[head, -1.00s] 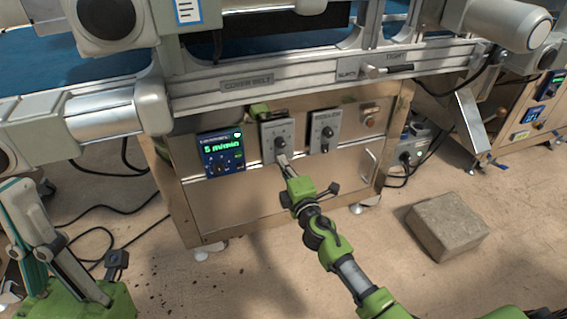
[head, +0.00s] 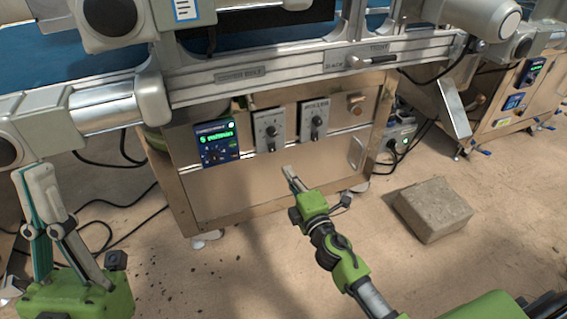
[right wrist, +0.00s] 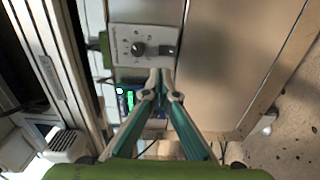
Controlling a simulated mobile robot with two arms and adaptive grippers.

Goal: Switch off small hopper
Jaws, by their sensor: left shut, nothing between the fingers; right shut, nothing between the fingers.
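The cabinet front carries a blue control panel with a lit green display (head: 217,143), a grey control box with a dark knob (head: 270,130), and a second grey box labelled ROLLER (head: 312,120). I cannot read which one belongs to the small hopper. My right gripper (head: 288,171) is shut and empty, below and apart from the middle grey box. In the right wrist view its tips (right wrist: 159,80) lie just under a grey box (right wrist: 145,45) with a round knob and a small dark switch. My left gripper (head: 42,205) is shut and empty at the far left.
A metal conveyor rail (head: 260,77) with a slack/tight lever runs above the controls. A concrete block (head: 433,208) lies on the floor to the right. Black cables (head: 120,205) lie on the floor at left.

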